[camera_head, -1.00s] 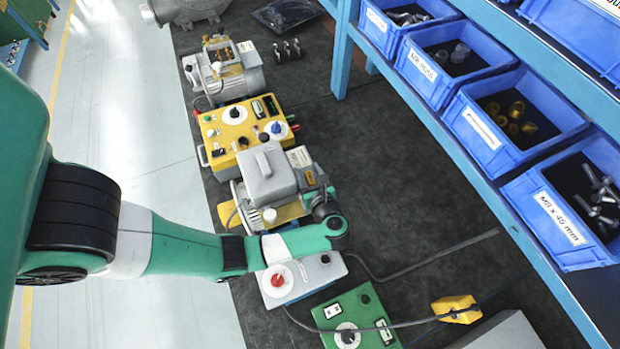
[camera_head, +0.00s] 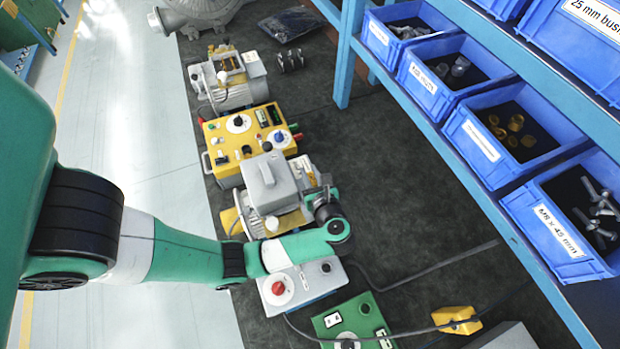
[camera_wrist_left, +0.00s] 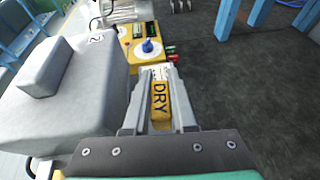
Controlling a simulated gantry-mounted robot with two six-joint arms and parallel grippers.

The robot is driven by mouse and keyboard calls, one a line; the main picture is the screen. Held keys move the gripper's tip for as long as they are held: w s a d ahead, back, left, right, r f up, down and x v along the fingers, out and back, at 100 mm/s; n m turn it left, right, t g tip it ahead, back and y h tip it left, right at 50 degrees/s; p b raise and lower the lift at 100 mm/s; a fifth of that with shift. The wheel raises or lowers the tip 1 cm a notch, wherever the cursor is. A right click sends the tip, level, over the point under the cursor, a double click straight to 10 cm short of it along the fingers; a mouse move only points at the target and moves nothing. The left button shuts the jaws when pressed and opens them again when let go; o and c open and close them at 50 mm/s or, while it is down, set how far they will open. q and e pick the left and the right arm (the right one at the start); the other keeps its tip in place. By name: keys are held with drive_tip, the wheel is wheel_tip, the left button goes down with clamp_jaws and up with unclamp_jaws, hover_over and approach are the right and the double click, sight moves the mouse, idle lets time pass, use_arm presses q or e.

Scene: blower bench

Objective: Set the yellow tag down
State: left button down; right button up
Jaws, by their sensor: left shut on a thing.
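The yellow tag (camera_wrist_left: 159,98), with "DRY" in dark letters, sits between the two grey fingers of my left gripper (camera_wrist_left: 161,88) in the left wrist view. The gripper is shut on it. In the head view my left gripper (camera_head: 322,198) is beside the right side of a grey-cased machine (camera_head: 268,182) with a yellow base. The tag cannot be made out clearly there. I cannot tell whether the tag touches anything below it. My right gripper is not in view.
A yellow control box (camera_head: 222,138) stands beyond the grey machine. A grey box with a red knob (camera_head: 302,284) and a green box (camera_head: 365,308) stand nearer. Cables cross the dark bench mat (camera_head: 420,200), which has clear room towards the blue bins (camera_head: 515,135).

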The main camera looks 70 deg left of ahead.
use_arm(q)
wheel_tip(320, 180, up, 5)
drive_tip(key=shift+r+p, duration=0.2)
drive_tip(key=shift+p, duration=0.1)
